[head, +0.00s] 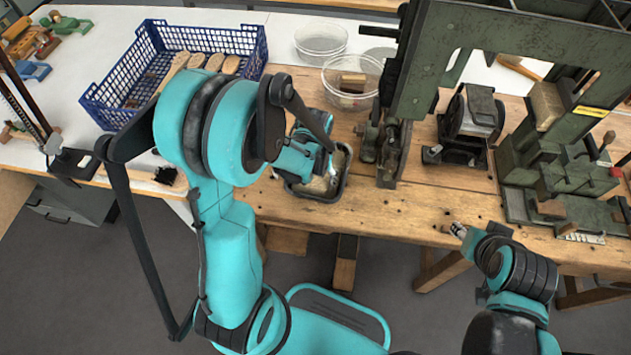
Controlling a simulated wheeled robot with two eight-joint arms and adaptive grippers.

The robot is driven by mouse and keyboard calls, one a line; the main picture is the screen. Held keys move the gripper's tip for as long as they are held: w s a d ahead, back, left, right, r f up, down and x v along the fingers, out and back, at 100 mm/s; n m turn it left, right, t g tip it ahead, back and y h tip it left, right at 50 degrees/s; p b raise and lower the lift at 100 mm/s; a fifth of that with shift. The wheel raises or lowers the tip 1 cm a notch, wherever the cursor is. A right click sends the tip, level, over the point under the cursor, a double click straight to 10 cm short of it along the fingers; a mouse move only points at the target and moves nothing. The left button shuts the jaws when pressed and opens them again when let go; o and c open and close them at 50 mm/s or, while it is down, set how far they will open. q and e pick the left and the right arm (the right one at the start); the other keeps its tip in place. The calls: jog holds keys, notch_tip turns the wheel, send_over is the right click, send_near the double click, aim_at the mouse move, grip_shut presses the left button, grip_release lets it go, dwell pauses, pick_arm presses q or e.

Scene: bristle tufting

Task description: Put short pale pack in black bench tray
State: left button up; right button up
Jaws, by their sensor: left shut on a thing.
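The black bench tray (342,188) sits on the wooden bench near its front edge, with pale material showing inside it. My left gripper (326,172) points down over the tray, shut on the short pale pack. The pack is mostly hidden by the gripper and wrist, and I cannot tell it apart from the pale material in the tray or whether it touches the tray floor. My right gripper (459,231) is at the bench's front edge at right, away from the tray; its fingers are too small to judge.
A blue crate (105,88) with wooden brush backs stands at back left. Clear bowls stand behind the tray; the nearer one (365,98) holds brown blocks. A green machine (440,75) and vises stand to the right. The bench front (400,215) is mostly clear.

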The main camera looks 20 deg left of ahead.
pick_arm(q)
jog(key=shift+f, duration=0.1)
jog(key=o, duration=1.2)
jog(key=shift+c, duration=0.2)
jog(key=shift+r, duration=0.45)
notch_tip(320, 180, up, 11)
jog(key=p, duration=0.5)
jog(key=s+d+r+m+t, duration=0.2)
jog(key=s+r+t, duration=0.5)
jog(key=r, duration=0.4)
jog(key=shift+s+d+m, duration=0.4)
jog(key=shift+s+d, duration=0.1)
jog(key=shift+d, duration=0.05)
